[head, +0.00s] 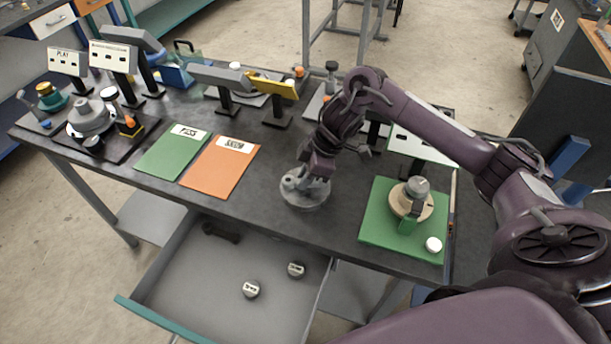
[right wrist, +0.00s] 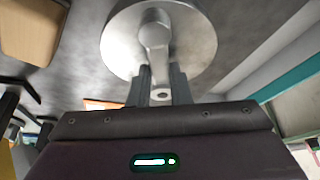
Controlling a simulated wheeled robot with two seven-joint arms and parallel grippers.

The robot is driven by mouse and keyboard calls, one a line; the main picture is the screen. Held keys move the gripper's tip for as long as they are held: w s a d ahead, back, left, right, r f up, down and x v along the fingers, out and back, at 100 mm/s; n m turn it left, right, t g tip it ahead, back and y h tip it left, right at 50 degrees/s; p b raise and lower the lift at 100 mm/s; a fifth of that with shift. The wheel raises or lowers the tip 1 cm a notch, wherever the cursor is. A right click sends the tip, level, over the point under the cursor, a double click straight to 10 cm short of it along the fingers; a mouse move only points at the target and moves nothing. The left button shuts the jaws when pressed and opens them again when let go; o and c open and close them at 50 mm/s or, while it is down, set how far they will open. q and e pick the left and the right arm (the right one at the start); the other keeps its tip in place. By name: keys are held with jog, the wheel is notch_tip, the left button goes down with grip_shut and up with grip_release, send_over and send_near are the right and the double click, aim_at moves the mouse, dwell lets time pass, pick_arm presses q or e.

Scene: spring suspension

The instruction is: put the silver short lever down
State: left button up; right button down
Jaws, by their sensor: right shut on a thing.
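The silver short lever is a round silver disc with a stubby lever arm on top (head: 303,198), at the front middle of the dark table. In the right wrist view the silver short lever (right wrist: 155,35) fills the top middle, its arm pointing toward my gripper. My right gripper (head: 312,180) reaches down to it from above and behind. In the right wrist view the fingers of my right gripper (right wrist: 160,92) are shut on the end of the lever arm. The disc is at or just above the tabletop; I cannot tell whether it touches. My left gripper is not in view.
An orange mat (head: 220,170) and a green mat (head: 172,152) lie to the left. At the right, a green board (head: 376,226) carries a round assembly. Below the front edge, an open drawer (head: 185,285) holds a few small parts. Several stands (head: 232,78) line the back.

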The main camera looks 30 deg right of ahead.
jog(key=c, duration=1.3)
grip_release()
jog(key=shift+c, duration=0.2)
jog(key=p+v, duration=0.2)
jog(key=v, duration=1)
